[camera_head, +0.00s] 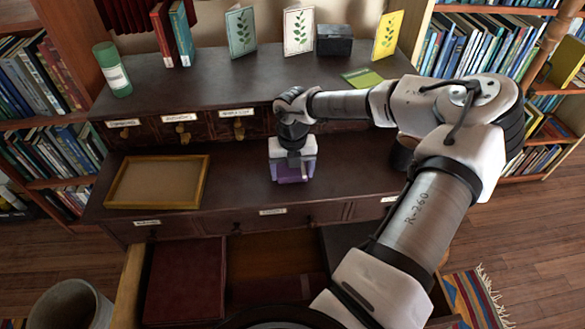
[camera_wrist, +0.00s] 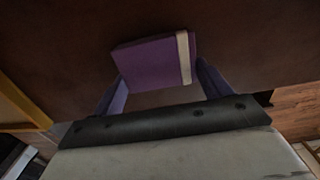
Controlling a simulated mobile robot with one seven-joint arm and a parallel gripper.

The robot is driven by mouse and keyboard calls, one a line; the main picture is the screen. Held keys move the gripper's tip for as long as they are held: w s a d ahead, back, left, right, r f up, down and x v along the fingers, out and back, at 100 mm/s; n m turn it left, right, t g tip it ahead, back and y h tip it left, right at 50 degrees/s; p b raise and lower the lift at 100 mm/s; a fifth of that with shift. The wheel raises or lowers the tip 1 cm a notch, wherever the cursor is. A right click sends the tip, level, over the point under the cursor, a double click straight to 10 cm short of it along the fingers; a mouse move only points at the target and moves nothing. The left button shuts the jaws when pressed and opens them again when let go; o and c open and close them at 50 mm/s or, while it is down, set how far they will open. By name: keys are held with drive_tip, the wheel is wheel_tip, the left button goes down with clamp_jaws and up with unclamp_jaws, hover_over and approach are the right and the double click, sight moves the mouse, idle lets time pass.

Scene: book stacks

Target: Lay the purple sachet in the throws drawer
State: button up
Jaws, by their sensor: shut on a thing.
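The purple sachet (camera_wrist: 150,63), with a pale band along one side, is between the fingers of my gripper (camera_wrist: 160,85) in the wrist view. In the head view my gripper (camera_head: 292,170) points down over the desk's writing surface, and the sachet (camera_head: 290,174) shows beneath it. I cannot tell whether the sachet touches the surface. Below the desk edge, a pulled-out drawer (camera_head: 270,246) shows an inside with a dark red book-like thing (camera_head: 186,282) on its left. Its label is not readable, so I cannot tell whether it is the throws drawer.
A wood-framed tray (camera_head: 200,181) lies left of my gripper on the desk. Small labelled drawers (camera_head: 183,132) run behind it. A green tin (camera_head: 112,70), books and upright cards stand on the upper shelf. A grey bin (camera_head: 70,304) stands at lower left.

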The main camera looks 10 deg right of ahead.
drive_tip(key=shift+f+b, duration=0.2)
drive_tip(key=shift+b, duration=0.1)
drive_tip(key=o, duration=1)
drive_tip(key=shift+r, duration=0.1)
drive_tip(key=shift+o, duration=0.2)
drive_tip(key=shift+r, duration=0.15)
